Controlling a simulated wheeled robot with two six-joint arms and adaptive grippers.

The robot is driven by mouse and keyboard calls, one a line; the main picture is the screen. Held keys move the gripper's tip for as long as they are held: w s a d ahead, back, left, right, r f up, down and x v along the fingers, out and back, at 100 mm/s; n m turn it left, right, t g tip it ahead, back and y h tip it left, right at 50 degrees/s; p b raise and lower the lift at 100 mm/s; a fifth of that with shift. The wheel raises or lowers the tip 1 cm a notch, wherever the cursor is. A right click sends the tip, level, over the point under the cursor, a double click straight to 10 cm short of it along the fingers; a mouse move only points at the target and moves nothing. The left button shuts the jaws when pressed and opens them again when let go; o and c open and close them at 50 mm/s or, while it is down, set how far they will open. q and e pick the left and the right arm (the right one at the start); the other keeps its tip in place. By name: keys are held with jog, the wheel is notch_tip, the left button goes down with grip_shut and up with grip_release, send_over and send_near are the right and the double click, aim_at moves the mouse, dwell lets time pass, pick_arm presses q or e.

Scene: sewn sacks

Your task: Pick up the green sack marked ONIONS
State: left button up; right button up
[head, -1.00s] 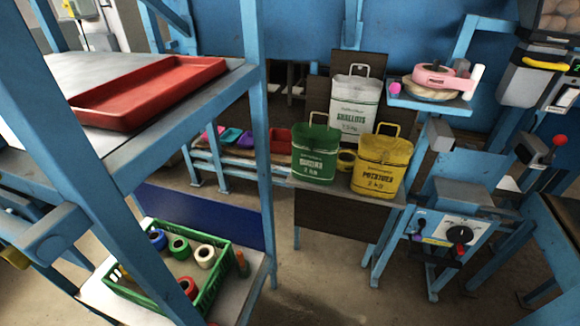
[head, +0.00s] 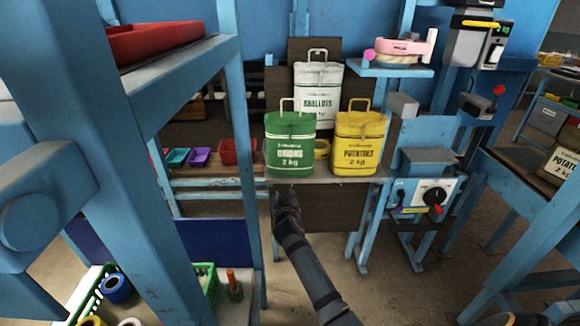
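The green sack marked ONIONS 2 kg (head: 290,143) stands upright on a small table, at the left of a group of sacks, with its handle loop up. The white SHALLOTS sack (head: 318,93) stands behind it and the yellow POTATOES sack (head: 359,143) stands to its right. My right gripper (head: 285,198) is in front of the table, just below the green sack and apart from it in the picture. It is dark and small, and its fingers are not clear enough to tell open from shut. My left gripper is not in view.
A blue rack post (head: 240,150) rises just left of the green sack. A machine with a dial (head: 425,193) stands to the right of the sacks. A yellow tape roll (head: 322,149) sits between the green and yellow sacks. A green crate (head: 205,285) is low at left.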

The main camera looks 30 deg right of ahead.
aim_at(290, 138)
notch_tip(290, 138, up, 14)
jog(key=d+m+t+h+b, duration=0.2)
jog(key=m+h, duration=0.1)
jog(key=x, duration=0.3)
jog(key=p+x, duration=0.1)
jog(key=x, duration=0.3)
jog(key=r+x, duration=0.1)
jog(key=x, duration=0.2)
jog(key=shift+w+r, duration=0.1)
jog(key=shift+w, duration=0.2)
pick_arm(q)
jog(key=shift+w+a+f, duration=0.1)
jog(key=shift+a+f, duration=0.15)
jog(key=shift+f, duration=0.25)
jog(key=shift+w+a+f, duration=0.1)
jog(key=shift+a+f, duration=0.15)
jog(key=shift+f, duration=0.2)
pick_arm(e)
jog(key=shift+a, duration=0.1)
grip_shut()
